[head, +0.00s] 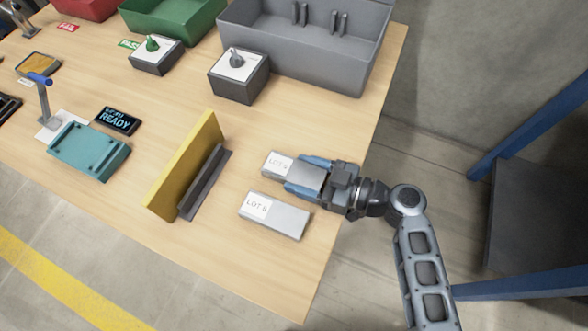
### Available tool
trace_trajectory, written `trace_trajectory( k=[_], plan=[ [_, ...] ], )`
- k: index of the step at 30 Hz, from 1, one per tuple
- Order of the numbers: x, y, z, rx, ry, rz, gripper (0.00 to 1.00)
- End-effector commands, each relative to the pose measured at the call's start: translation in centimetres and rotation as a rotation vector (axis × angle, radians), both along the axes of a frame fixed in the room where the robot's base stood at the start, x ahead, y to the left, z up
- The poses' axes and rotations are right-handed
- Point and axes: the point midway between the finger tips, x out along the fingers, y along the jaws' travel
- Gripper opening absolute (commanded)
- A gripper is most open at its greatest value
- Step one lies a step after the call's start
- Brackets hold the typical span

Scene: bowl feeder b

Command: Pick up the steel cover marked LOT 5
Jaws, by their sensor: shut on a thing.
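A steel cover (276,165) with a white label lies near the right edge of the table. Its label starts with LOT, and the digit, perhaps 5, is too small to be sure of. My gripper (305,177) comes from the right and is shut on this cover, with blue fingertips along its two long sides. The gripper hides the cover's right part. I cannot tell whether the cover touches the table. A second steel cover (287,219), with a LOT label whose digit is unclear, lies just in front, apart from the gripper.
A yellow upright panel (180,170) with a dark grey rail stands to the left. Behind are a grey bin (295,60) and a box with a knob (238,85). A teal fixture (88,150) and a READY display (117,120) are farther left. The front right table corner is clear.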

Motion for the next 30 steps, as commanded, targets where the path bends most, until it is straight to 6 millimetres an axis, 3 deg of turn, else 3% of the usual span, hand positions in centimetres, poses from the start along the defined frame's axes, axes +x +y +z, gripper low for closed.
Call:
trace_trajectory(
  k=[6,17,30],
  plan=[
    [0.0,0.0,0.1,0.001,0.0,0.0,0.2],
    [0.0,-0.3,0.5,0.001,-0.002,-0.001,0.2],
    [-0.1,-0.4,6.8,0.0,-0.005,0.0,0.2]
  ],
)
